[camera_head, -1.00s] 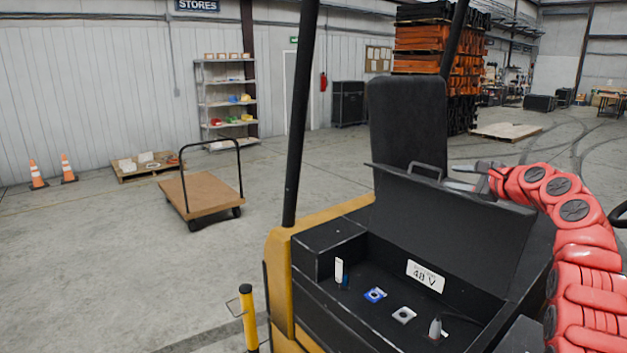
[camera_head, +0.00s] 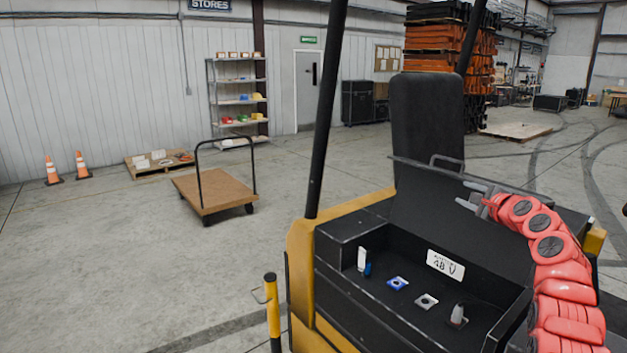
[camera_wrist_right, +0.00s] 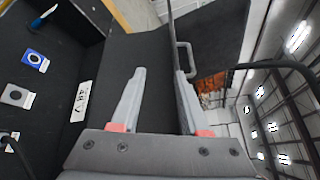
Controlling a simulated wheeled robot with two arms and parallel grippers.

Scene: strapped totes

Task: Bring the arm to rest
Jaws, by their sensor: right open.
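My right arm (camera_head: 562,270), red with dark joint caps, comes in from the right edge in the head view. Its gripper (camera_head: 470,196) is open and empty, in front of the raised black lid (camera_head: 420,215) of the forklift's battery compartment, near the handle (camera_head: 446,160). In the right wrist view the two grey fingers (camera_wrist_right: 158,100) are apart, with the upright lid's edge seen between them and the lid handle (camera_wrist_right: 186,58) beyond. I cannot tell whether a finger touches the lid. My left gripper is not in view.
The open compartment (camera_head: 345,262) holds a blue connector (camera_head: 398,284), a grey one (camera_head: 427,301) and small upright items. A 48 V label (camera_head: 446,265) is on its back. A yellow post (camera_head: 272,312) stands at front left. A flat cart (camera_head: 215,190) stands on open floor.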

